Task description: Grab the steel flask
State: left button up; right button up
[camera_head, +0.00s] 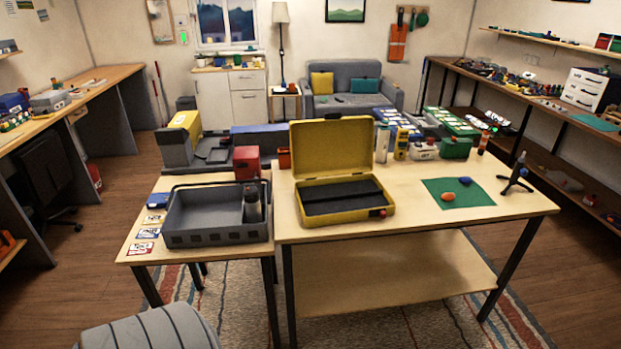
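A grey steel-looking flask (253,207) with a darker top stands upright at the right side inside the open grey crate (215,238). The crate sits on the left, lower table. The crate's front wall hides part of the flask's base. Neither of my grippers shows in the head view, and nothing touches the flask.
An open yellow case (334,148) stands right of the crate. A red box (246,163) is behind the crate, and cards (143,247) lie left of it. A green mat (457,192) and small tripod (515,174) are at right. The table's front middle is clear.

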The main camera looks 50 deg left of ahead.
aim_at(254, 210)
jog(key=z, duration=0.3)
jog(key=i, duration=1.45)
jog(key=u, duration=1.3)
jog(key=i, duration=0.8)
jog(key=u, duration=0.85)
